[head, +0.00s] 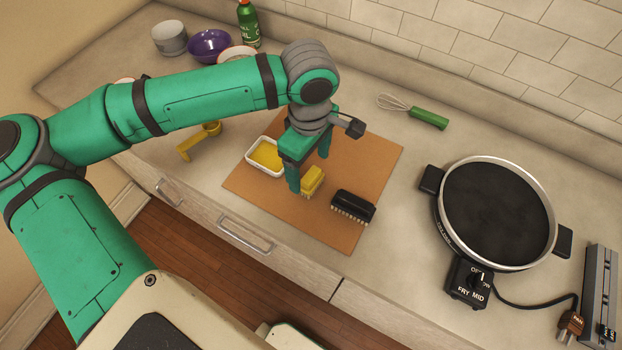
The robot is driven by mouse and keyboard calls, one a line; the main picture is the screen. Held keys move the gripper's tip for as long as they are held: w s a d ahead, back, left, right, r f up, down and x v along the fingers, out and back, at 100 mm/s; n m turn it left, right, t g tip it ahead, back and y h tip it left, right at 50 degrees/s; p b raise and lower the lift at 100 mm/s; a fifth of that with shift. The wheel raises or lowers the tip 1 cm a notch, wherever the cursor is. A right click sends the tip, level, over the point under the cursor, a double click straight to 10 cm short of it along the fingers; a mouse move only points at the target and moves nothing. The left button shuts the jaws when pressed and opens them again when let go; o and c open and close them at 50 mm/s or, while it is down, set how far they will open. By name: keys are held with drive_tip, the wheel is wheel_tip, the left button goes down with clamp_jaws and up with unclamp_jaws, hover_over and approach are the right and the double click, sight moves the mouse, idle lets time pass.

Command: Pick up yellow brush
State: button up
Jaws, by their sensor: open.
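A small yellow brush (312,181) with pale bristles lies on a brown mat (349,233) on the counter. My gripper (308,172) points down at the brush, its fingers open. One finger is at the brush's left end and the other stands behind it. I cannot tell whether the fingers touch the brush or how high they are above the mat. The brush's upper left part is partly hidden by the gripper.
A black brush (352,206) lies right of the yellow one. A white dish (266,157) with yellow contents sits close on the left. A yellow scoop (199,141), green-handled whisk (413,110) and round electric pan (497,213) stand farther off. The mat's front is clear.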

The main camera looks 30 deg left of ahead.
sight(311, 175)
drive_tip(key=shift+w+d+f, duration=0.1)
drive_tip(key=shift+w+f, duration=0.05)
drive_tip(key=shift+f, duration=1.25)
drive_tip(key=shift+w+f, duration=0.1)
drive_tip(key=shift+f, duration=1.3)
drive_tip(key=c, duration=1.2)
